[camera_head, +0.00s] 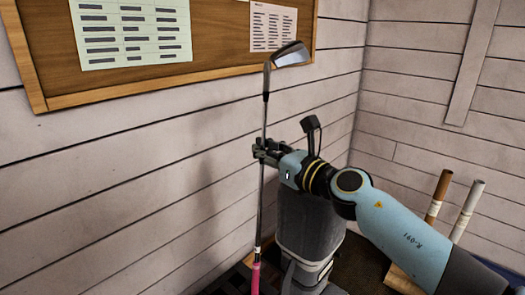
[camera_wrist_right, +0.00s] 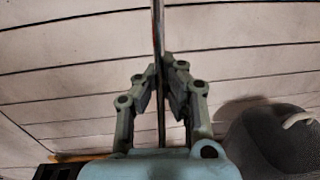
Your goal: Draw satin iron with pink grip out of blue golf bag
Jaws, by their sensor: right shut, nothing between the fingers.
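The iron (camera_head: 264,120) stands nearly upright, with its satin metal head (camera_head: 290,54) at the top and its pink grip (camera_head: 256,278) at the bottom, cut off by the frame edge. My right gripper (camera_head: 262,150) is at the upper shaft, its fingers closed together. In the right wrist view the shaft (camera_wrist_right: 158,25) runs down along the shut fingers (camera_wrist_right: 166,75); whether it passes between or just beside them is hard to tell. A bag (camera_head: 308,228) that looks dark grey, not blue, stands behind and below the gripper. The grip shows left of it. My left gripper is out of view.
A plank wall (camera_head: 150,170) rises close behind the club, with a cork notice board (camera_head: 215,45) near the club head. A brown tube (camera_head: 438,196) and a white tube (camera_head: 467,212) stand at the right. A dark grid (camera_head: 236,280) lies at the bottom.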

